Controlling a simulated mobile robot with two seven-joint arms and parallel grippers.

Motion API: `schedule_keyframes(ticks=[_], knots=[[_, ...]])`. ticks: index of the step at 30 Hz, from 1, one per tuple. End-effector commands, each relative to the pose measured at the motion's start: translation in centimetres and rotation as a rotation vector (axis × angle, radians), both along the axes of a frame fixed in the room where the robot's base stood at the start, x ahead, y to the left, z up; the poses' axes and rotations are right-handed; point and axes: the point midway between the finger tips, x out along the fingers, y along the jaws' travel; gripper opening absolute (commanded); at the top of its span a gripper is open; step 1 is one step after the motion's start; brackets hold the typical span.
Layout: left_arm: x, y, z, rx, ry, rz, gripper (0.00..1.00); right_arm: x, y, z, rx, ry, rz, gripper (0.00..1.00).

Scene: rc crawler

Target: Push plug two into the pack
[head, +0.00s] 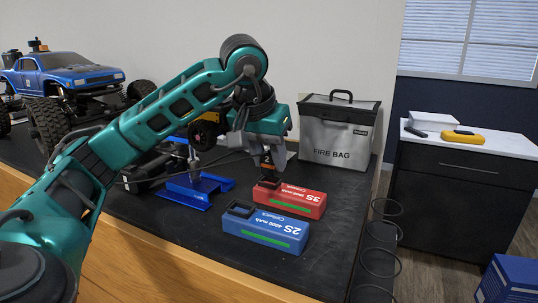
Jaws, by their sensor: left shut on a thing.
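My left gripper (265,150) points down over the left end of the red 3S pack (300,202). It is shut on plug two (266,159), a small dark and orange piece marked "2". The plug is at or just above the dark socket end of the red pack; I cannot tell whether it is seated. My right gripper is out of view.
A grey fire bag (335,140) stands behind the packs. A blue stand (195,190) and a dark charger-like box (150,170) lie left. A blue crawler truck (70,75) stands at the far left. The dark mat (325,265) is clear in front and right.

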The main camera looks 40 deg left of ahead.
Motion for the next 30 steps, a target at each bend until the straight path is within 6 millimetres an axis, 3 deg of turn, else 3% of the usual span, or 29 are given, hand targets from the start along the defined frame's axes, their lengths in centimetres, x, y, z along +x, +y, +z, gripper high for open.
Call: schedule_keyframes(ticks=[30], knots=[[-0.02,0.02,-0.76,0.000,0.000,0.000,0.02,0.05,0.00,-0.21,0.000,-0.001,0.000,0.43]])
